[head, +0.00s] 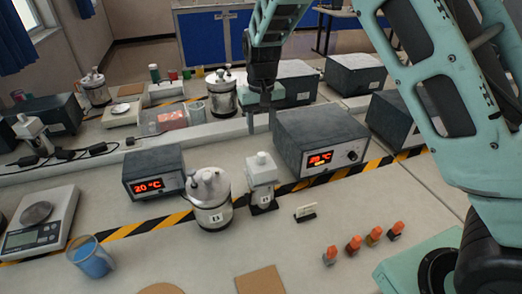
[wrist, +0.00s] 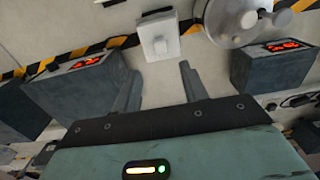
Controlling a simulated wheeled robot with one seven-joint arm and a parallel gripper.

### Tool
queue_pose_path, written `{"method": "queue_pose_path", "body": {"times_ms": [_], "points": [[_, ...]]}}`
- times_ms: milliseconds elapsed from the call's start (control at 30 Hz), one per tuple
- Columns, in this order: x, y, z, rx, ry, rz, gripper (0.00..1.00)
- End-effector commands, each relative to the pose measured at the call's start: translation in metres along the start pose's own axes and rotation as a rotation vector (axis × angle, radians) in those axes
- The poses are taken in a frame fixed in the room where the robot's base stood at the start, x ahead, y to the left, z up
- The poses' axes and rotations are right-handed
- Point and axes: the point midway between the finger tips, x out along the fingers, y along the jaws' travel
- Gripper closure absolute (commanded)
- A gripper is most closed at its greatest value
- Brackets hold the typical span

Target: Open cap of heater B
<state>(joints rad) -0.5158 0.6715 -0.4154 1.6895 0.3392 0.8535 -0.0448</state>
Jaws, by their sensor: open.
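Heater B (head: 211,205) is a silver metal pot with a pale label that looks like a B. Its cap (head: 208,181) is a round lid with knobs and sits on top of the pot. The pot also shows at the top right of the wrist view (wrist: 226,36), with the cap facing the camera. My gripper (head: 262,118) is above the bench, behind and to the right of the pot in the head view. In the wrist view my gripper (wrist: 158,82) is open, with two dark fingers apart and nothing between them.
A white device (head: 262,180) stands close to the right of the pot. A red-display box (head: 153,173) is close to its left, and a larger one (head: 318,140) stands to the right. A blue beaker (head: 92,260), scale (head: 40,225) and orange-capped vials (head: 354,246) stand nearer.

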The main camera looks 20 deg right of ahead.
Motion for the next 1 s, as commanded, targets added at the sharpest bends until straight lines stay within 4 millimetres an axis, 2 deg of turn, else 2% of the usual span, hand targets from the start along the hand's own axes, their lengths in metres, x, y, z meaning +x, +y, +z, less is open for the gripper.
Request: {"method": "queue_pose_path", "body": {"times_ms": [300, 500, 700, 1000], "points": [[0.065, 0.001, 0.001, 0.002, -0.005, 0.002, 0.56], [0.096, 0.000, 0.000, 0.000, -0.002, 0.000, 0.56], [0.111, 0.000, 0.000, 0.001, 0.000, -0.001, 0.56], [0.113, 0.000, 0.000, 0.000, 0.001, -0.001, 0.56]]}}
